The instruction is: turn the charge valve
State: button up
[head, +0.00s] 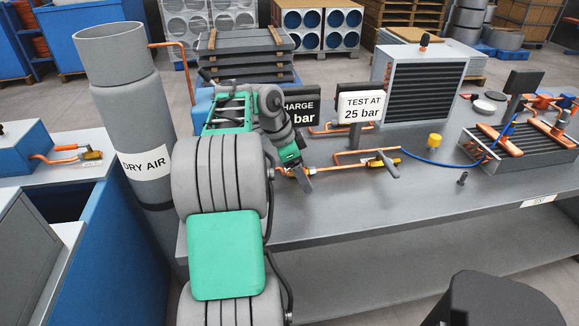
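The sign partly reading "HARGE" and "bar" (300,106) stands at the back of the bench, its left part hidden by my arm. Below it, a copper line with a brass fitting (283,170) runs at bench level. My gripper (306,181) points down at this fitting and covers most of it. Any handle there is hidden, and I cannot tell whether the gripper touches it. The fingers are too small to show whether they are open or shut. A second brass valve (376,163) with a grey handle (389,164) sits to the right, below the "TEST AT 25 bar" sign (361,108).
A grey "DRY AIR" cylinder (130,110) stands left of my arm. A finned unit (420,82) stands at the back. A yellow-capped part (434,140), a blue hose (430,160) and a copper-topped coil (520,145) lie to the right. The bench front (380,210) is clear.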

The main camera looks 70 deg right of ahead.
jog(key=shift+w, duration=0.1)
dwell(0.4)
jog(key=o, duration=2)
jog(key=shift+r, duration=0.1)
jog(key=p+v, duration=0.3)
jog(key=v, duration=0.4)
jog(key=shift+w+r, duration=0.15)
jog(key=shift+r, duration=0.15)
jog(key=shift+a, duration=0.1)
